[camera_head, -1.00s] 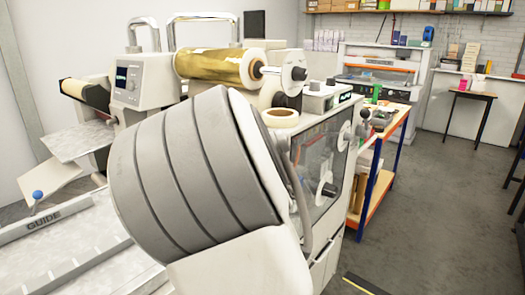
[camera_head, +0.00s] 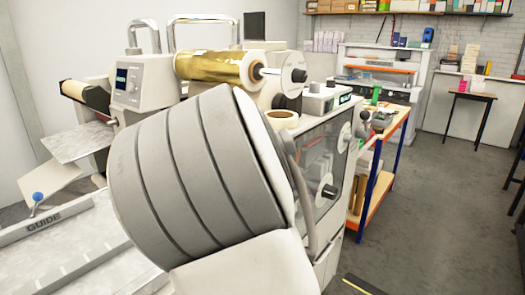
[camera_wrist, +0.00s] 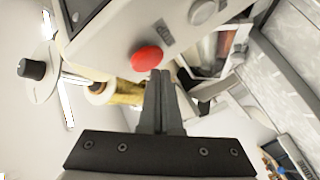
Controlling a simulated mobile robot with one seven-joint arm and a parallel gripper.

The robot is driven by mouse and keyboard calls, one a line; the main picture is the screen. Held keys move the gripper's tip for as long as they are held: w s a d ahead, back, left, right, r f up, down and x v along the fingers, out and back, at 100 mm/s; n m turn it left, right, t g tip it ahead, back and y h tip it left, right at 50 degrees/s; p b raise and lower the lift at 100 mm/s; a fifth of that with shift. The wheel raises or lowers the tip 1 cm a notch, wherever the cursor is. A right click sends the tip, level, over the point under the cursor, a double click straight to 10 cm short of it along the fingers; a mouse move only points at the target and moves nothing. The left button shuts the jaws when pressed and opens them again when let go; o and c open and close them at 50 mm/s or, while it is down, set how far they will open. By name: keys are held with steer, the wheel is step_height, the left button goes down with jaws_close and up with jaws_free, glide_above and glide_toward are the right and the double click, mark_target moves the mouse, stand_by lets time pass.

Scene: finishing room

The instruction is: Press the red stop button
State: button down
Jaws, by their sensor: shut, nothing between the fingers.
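The red stop button (camera_wrist: 147,58) is a round red cap on a pale machine panel (camera_wrist: 112,42) in the wrist view. My gripper (camera_wrist: 160,75) is shut and empty. Its fingertips appear just below and slightly right of the button in the picture. I cannot tell whether they touch it or how large the gap is. In the head view, my large grey and white arm fills the middle, and neither the gripper nor the red button shows there.
A grey round control (camera_wrist: 202,12) sits right of the button. A gold foil roll (camera_head: 215,67) lies on the machine behind my arm, with a tape roll (camera_head: 282,119) nearby. A wooden-topped bench (camera_head: 392,122) stands to the right. Grey floor (camera_head: 440,200) is clear at right.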

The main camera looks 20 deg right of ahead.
steer(key=shift+s+a, duration=0.1)
steer(key=shift+a, duration=0.05)
steer(key=shift+s+a+p, duration=0.7)
steer(key=shift+s+a, duration=0.05)
steer(key=shift+a, duration=0.3)
steer(key=shift+s+a+p, duration=0.65)
steer(key=shift+s+a, duration=0.1)
steer(key=shift+a, duration=0.25)
